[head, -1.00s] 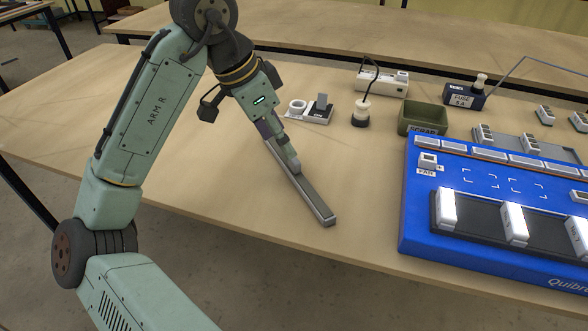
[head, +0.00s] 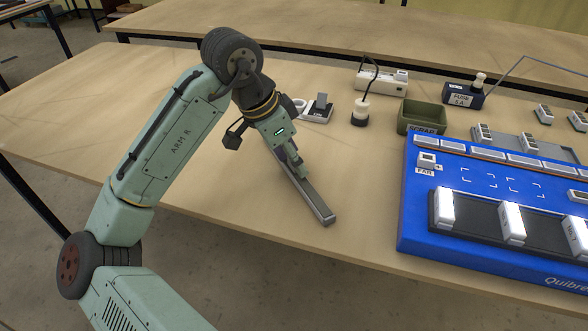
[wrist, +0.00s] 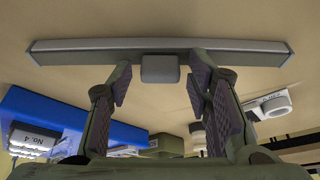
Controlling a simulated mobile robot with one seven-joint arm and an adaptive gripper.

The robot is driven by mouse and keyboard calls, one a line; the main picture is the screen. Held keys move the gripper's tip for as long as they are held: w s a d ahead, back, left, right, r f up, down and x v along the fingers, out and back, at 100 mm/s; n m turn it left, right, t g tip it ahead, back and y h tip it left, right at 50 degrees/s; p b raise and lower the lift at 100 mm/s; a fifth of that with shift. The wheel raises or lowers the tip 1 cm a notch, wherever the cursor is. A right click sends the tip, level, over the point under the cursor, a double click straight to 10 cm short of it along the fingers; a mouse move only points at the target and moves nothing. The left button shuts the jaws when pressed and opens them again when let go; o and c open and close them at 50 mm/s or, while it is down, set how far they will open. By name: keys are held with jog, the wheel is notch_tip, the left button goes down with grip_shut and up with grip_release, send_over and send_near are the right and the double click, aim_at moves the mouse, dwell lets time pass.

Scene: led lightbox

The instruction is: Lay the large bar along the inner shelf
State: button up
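The large bar (head: 318,206) is a long grey bar lying on the table, left of the blue box (head: 418,212). In the wrist view the bar (wrist: 90,46) runs across the top, with a small grey block (wrist: 160,69) at its middle. My gripper (head: 297,168) is low over the bar's middle in the head view, hiding part of it. In the wrist view my gripper (wrist: 160,88) is open, one finger on each side of the block, with gaps between. I cannot tell for sure which part of the blue box is the inner shelf.
The blue box carries a dark recess (head: 476,219) with several white blocks and a row of grey pieces behind. A green scrap bin (head: 421,118), a white-and-black knob (head: 361,113), a switch (head: 319,108) and a fuse block (head: 462,97) stand behind. The table's front left is clear.

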grip_shut()
dwell(0.3)
jog(key=shift+r, duration=0.1)
